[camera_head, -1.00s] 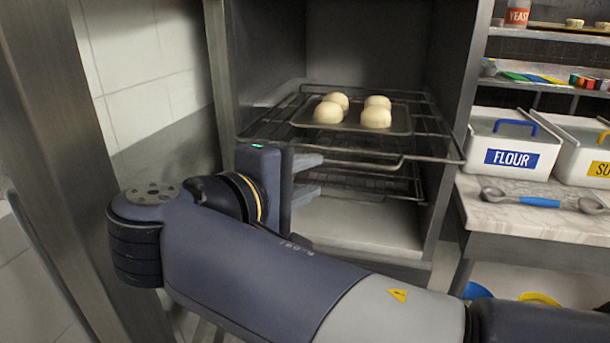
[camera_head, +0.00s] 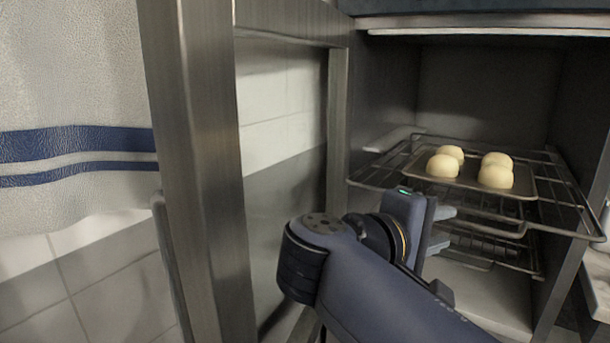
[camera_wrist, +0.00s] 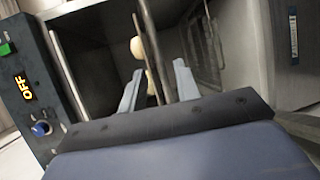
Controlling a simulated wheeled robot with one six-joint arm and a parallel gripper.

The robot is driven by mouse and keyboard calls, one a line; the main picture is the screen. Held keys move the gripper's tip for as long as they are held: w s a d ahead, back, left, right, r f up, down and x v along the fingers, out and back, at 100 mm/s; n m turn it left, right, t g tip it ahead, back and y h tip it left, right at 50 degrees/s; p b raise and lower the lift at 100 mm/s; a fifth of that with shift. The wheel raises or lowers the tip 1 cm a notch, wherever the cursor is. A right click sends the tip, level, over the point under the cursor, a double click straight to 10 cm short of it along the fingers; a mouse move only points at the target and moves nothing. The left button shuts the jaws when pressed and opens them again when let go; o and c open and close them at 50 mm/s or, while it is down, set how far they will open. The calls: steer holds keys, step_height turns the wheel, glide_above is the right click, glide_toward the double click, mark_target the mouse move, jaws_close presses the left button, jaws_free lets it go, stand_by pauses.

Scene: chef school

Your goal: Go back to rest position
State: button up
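The fingers also show in the wrist view (camera_wrist: 157,84), pointing into the cabinet. The tray holds several pale dough balls (camera_head: 496,176) and rests on a wire rack (camera_head: 372,177) that sticks out of the cabinet. Two dough balls show partly in the wrist view (camera_wrist: 137,47).
The open metal door (camera_head: 205,170) stands left of my arm, with its handle (camera_head: 167,250) on the outer side. A striped towel (camera_head: 75,150) hangs at far left. The wrist view shows a control panel (camera_wrist: 30,95) reading OFF. A lower rack (camera_head: 485,246) is below the tray.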

mark_target(458, 223)
steer(key=shift+x, duration=3.2)
steer(key=shift+a, duration=0.1)
steer(key=v, duration=1.1)
steer(key=x, duration=1.3)
steer(key=shift+w+a+r, duration=0.15)
steer(key=shift+w, duration=0.45)
